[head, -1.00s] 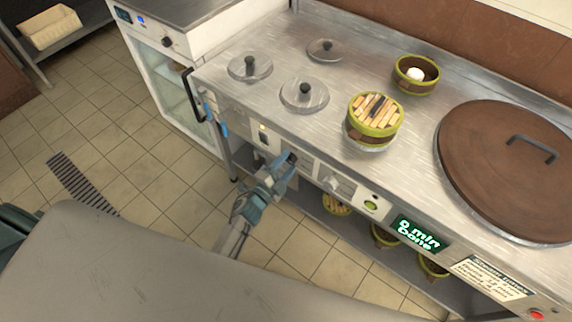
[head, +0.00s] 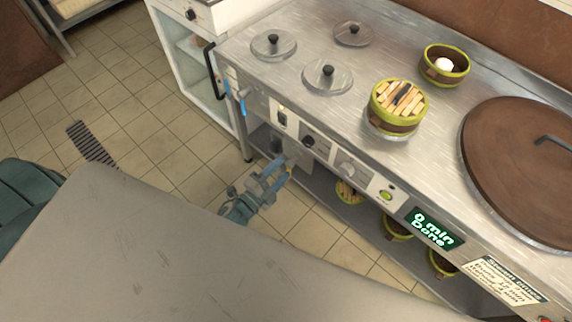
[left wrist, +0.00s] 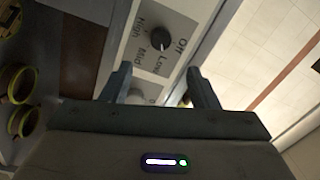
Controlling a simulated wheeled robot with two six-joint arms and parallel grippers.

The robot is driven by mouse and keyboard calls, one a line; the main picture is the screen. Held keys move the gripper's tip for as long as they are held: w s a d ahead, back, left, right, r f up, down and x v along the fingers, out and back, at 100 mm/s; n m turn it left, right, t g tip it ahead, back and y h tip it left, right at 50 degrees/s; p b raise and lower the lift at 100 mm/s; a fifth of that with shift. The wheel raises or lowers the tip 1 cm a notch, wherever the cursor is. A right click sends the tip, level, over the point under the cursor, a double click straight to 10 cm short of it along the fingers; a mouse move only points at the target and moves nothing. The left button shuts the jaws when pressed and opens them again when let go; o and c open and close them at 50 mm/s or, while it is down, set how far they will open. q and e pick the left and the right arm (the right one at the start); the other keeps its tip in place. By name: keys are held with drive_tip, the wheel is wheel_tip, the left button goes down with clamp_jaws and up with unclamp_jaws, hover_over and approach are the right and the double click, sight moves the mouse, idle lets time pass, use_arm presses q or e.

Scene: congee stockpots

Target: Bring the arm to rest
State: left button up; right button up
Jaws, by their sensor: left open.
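My left gripper (head: 284,168) is in front of the stove's front panel, low and near the control knobs. Its jaws are open with nothing between them. In the left wrist view, its two fingers (left wrist: 157,85) stand apart below a dark knob (left wrist: 161,43) on a plate marked Off, Low, Mid and High. The fingers appear apart from that knob. My right gripper is not in view.
The steel counter (head: 300,110) holds several lidded pots, a bamboo steamer (head: 399,104) with a slatted lid, an open steamer (head: 445,66) and a big brown lid (head: 520,160). A display (head: 436,228) reads "0 min Done". More steamers sit on the shelf below.

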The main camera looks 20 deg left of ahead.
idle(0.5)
use_arm(q)
drive_tip(key=s+a+f+n+g+y+p, duration=0.1)
drive_tip(key=s+a+f+n+g+y, duration=0.15)
drive_tip(key=f, duration=0.45)
drive_tip(key=s+a+f+n+g+y, duration=0.2)
drive_tip(key=s+a+f+n, duration=0.15)
drive_tip(key=f, duration=0.35)
drive_tip(key=s+a+f+n+g+y+p, duration=0.1)
drive_tip(key=s+a+f+n+g+y, duration=0.2)
drive_tip(key=f, duration=0.4)
drive_tip(key=s+a+f+n+g, duration=0.1)
drive_tip(key=s+f+n+g, duration=0.3)
drive_tip(key=s, duration=0.7)
drive_tip(key=s+a+f+n+g+p, duration=0.1)
drive_tip(key=s+f+n+g, duration=0.3)
drive_tip(key=s+f, duration=0.4)
drive_tip(key=s+h, duration=0.1)
drive_tip(key=s, duration=0.2)
drive_tip(key=shift+f+n+g, duration=0.25)
drive_tip(key=shift+n+g, duration=0.05)
drive_tip(key=shift+g, duration=0.05)
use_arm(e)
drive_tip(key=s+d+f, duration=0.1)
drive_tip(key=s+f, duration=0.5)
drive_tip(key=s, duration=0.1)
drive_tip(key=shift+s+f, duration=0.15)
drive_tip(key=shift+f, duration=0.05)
